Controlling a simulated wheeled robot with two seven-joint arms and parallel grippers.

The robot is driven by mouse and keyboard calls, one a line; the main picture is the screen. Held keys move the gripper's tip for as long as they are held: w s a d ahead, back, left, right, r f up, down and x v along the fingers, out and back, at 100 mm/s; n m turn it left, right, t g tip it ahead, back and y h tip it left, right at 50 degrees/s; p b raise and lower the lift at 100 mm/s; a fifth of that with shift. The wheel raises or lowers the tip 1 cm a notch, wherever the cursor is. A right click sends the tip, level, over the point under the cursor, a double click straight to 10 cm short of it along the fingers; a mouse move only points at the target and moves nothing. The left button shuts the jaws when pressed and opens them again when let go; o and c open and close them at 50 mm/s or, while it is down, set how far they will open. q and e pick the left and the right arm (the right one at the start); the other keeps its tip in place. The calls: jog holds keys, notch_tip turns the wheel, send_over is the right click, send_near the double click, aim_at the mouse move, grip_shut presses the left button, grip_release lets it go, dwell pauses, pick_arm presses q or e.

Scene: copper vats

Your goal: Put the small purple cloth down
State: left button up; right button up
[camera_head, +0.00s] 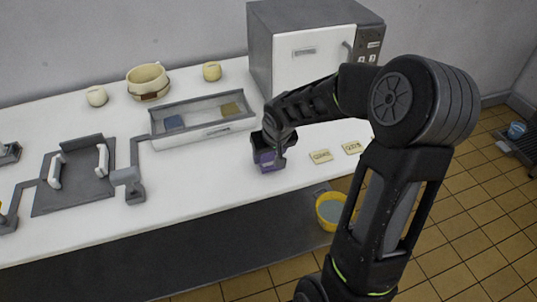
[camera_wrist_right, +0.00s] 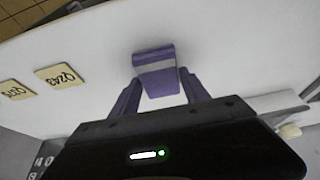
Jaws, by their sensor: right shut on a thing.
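The small purple cloth (camera_head: 268,160) is at my right gripper (camera_head: 272,153), over the white counter (camera_head: 215,178) near its front edge. In the right wrist view the purple cloth (camera_wrist_right: 154,58) shows as a folded piece with a pale band, at the fingertips of my right gripper (camera_wrist_right: 158,88). The gripper is shut on it. I cannot tell whether the cloth touches the counter. My left gripper is not in view.
A grey tray (camera_head: 229,128) holds a blue and a yellowish piece. Two yellow labels (camera_head: 321,156) (camera_head: 352,147) lie to the right. A microwave-like box (camera_head: 313,45) stands behind. A yellow bucket (camera_head: 329,222) is below. The counter's front left strip is clear.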

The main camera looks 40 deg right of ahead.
jog(key=shift+f, duration=0.25)
jog(key=shift+f, duration=0.15)
jog(key=o, duration=1.3)
jog(key=shift+o, duration=0.2)
jog(key=shift+r, duration=0.2)
jog(key=shift+r, duration=0.2)
jog(key=v, duration=1.1)
jog(key=shift+s+r, duration=0.2)
jog(key=shift+r, duration=0.1)
jog(key=shift+a, duration=0.1)
